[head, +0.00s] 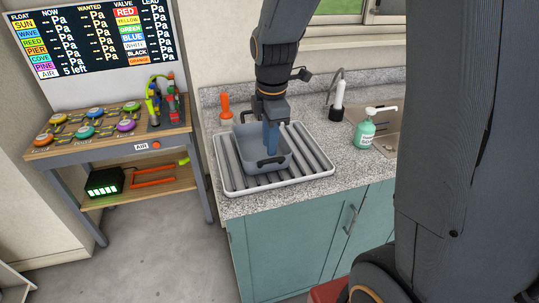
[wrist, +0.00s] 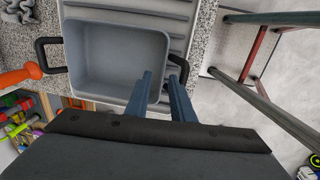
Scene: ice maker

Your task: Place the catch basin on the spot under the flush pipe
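The catch basin (head: 250,148) is a grey, empty rectangular tub with black handles at two opposite ends. It sits upright on a ribbed grey drain tray (head: 318,163) on the counter. In the wrist view the basin (wrist: 120,55) fills the upper left. My gripper (head: 271,150) points down at the basin, by its near handle. In the wrist view my gripper (wrist: 161,76) shows its blue fingers apart, around the basin's right wall beside the right handle. I cannot tell whether they touch it. I cannot make out the flush pipe or the spot under it.
An orange object (head: 225,106) stands behind the tray. To the right are a white-and-black upright fixture (head: 338,97), a green soap bottle (head: 365,133) and a sink (head: 385,125). A wooden workbench (head: 110,140) with coloured knobs stands left, across a floor gap.

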